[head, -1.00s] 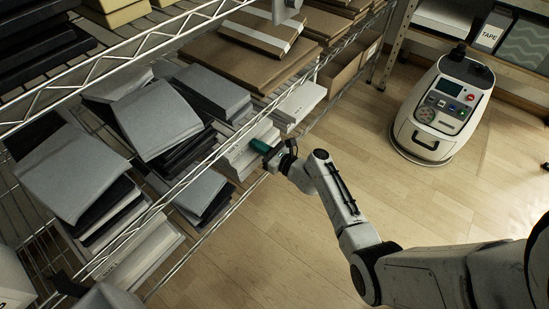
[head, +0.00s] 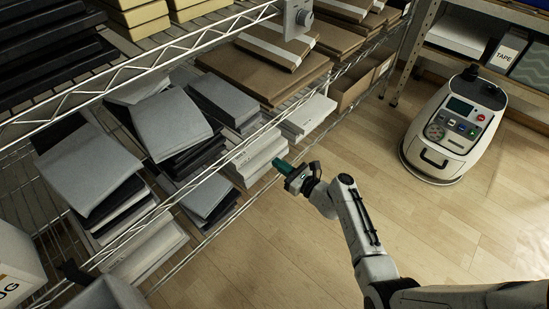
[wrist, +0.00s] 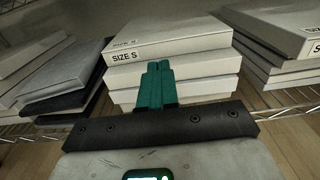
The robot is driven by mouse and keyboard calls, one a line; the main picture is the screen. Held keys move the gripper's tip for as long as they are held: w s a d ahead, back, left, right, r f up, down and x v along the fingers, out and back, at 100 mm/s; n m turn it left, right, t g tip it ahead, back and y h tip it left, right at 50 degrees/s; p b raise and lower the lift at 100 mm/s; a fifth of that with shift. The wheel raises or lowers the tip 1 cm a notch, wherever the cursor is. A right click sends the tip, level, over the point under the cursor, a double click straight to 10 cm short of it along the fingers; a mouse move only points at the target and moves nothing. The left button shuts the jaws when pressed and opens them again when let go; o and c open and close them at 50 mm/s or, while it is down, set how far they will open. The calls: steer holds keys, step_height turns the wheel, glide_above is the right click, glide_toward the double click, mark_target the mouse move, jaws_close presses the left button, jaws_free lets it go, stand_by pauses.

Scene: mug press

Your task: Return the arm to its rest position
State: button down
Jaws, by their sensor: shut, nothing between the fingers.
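My gripper (head: 280,165) has green fingers and is shut with nothing between them. In the head view it is at the front edge of the wire shelf (head: 228,176), close to a stack of pale boxes (head: 257,158). In the wrist view the shut green fingers (wrist: 157,86) point at a stack of white boxes (wrist: 170,45), the top one labelled "SIZE S". I cannot tell whether the fingertips touch the stack. My arm reaches in from the lower right of the head view.
Stacks of grey and black boxes (head: 172,122) and flat brown boxes (head: 255,75) fill the shelf. A wheeled white machine with a button panel (head: 455,130) stands on the floor at right. The wooden floor (head: 300,255) between it and the shelf is largely clear.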

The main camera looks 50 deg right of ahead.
steer(key=s+p, duration=0.2)
steer(key=s, duration=0.5)
steer(key=shift+d, duration=0.15)
steer(key=s+a+f+n+g+y, duration=0.1)
steer(key=s+a+n+g+y, duration=0.25)
steer(key=a+n, duration=0.5)
steer(key=s+a+f+n+g+y, duration=0.1)
steer(key=s+a+n+g+y, duration=0.3)
steer(key=a+n, duration=0.5)
steer(key=s+r+n+g+h, duration=0.2)
steer(key=s+n+g+h, duration=0.2)
steer(key=s+n+g, duration=0.65)
steer(key=s+d+r+n+t+h, duration=0.1)
steer(key=s+d+r+n+h, duration=0.25)
steer(key=r+n, duration=0.35)
step_height(320, 180, up, 34)
steer(key=s+p, duration=0.1)
steer(key=p, duration=3.2)
steer(key=shift+a+f+h, duration=0.2)
steer(key=shift+f+h, duration=0.05)
steer(key=shift+h, duration=0.15)
